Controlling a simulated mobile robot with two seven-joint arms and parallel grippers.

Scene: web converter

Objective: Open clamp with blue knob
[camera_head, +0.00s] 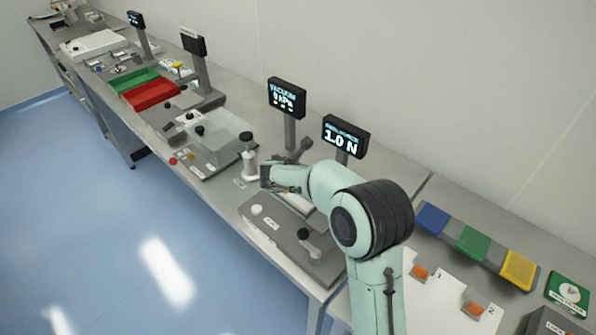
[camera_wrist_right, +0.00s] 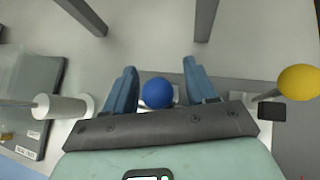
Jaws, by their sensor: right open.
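The blue knob (camera_wrist_right: 157,92) shows in the right wrist view, between the two fingers of my right gripper (camera_wrist_right: 160,70). The fingers are open, with a gap on each side of the knob. The clamp body under the knob is mostly hidden by the gripper. In the head view my right gripper (camera_head: 266,175) is over the back of the grey fixture plate (camera_head: 285,236), and my arm hides the blue knob there. My left gripper is not in view.
A yellow knob (camera_wrist_right: 299,82) is right of the gripper in the wrist view, and a white cylinder (camera_wrist_right: 62,107) is left. Behind the fixture stand a vacuum display (camera_head: 287,97) and a force display reading 1.0 N (camera_head: 345,136). A clear cover (camera_head: 222,138) is at left.

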